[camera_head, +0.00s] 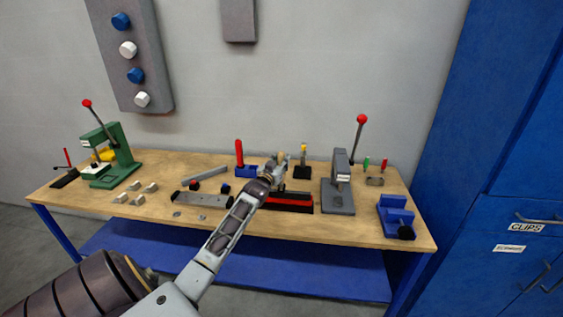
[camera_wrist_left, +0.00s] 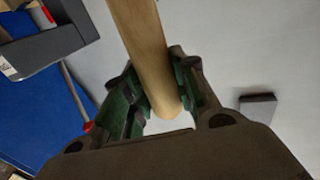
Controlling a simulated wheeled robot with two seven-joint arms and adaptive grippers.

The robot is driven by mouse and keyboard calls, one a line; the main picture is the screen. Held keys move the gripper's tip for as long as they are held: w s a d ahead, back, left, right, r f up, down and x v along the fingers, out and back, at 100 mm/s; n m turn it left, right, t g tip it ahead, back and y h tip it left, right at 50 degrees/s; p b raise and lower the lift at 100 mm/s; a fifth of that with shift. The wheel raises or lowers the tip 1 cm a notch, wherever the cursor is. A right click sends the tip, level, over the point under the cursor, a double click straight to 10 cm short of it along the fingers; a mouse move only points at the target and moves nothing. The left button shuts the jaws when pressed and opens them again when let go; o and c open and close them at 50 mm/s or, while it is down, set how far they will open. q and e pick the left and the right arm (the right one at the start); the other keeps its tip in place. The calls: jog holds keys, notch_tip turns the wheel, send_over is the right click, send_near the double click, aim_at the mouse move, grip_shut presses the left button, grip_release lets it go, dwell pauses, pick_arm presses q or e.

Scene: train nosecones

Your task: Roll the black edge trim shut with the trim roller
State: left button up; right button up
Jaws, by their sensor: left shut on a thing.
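My left gripper (camera_head: 276,172) is over the back middle of the workbench. In the left wrist view its green-padded fingers (camera_wrist_left: 160,95) are shut on a round pale wooden handle (camera_wrist_left: 143,50), which I take to be the trim roller's. The handle's tip (camera_head: 282,156) shows just above the gripper in the head view. The roller end cannot be made out. A black fixture with a red strip, likely the black edge trim's place (camera_head: 285,201), lies just below and in front of the gripper. My arm hides its left end. I cannot tell whether the roller touches it. My right gripper is out of view.
A grey press (camera_head: 338,195) with a red-knobbed lever stands right of the fixture. A blue vise (camera_head: 396,214) is at the bench's right end. A red-handled tool (camera_head: 239,153) and a black stand (camera_head: 302,172) are nearby. A green press (camera_head: 112,160) stands left.

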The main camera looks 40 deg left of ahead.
pick_arm(q)
jog(key=shift+s+a+f, duration=0.1)
jog(key=shift+a+f, duration=0.1)
jog(key=shift+a, duration=0.05)
jog(key=shift+s+a+p, duration=0.4)
jog(key=shift+s+a, duration=0.25)
jog(key=shift+a, duration=0.3)
jog(key=shift+s+a, duration=0.1)
jog(key=shift+a, duration=0.1)
jog(key=shift+s+a, duration=0.35)
jog(key=shift+a, duration=0.2)
jog(key=shift+s+a+p, duration=0.35)
jog(key=shift+a+p, duration=0.1)
jog(key=shift+a, duration=0.2)
dwell(0.3)
jog(key=shift+s+a+r, duration=0.1)
jog(key=shift+s+a, duration=0.5)
jog(key=shift+a, duration=0.35)
dwell(0.8)
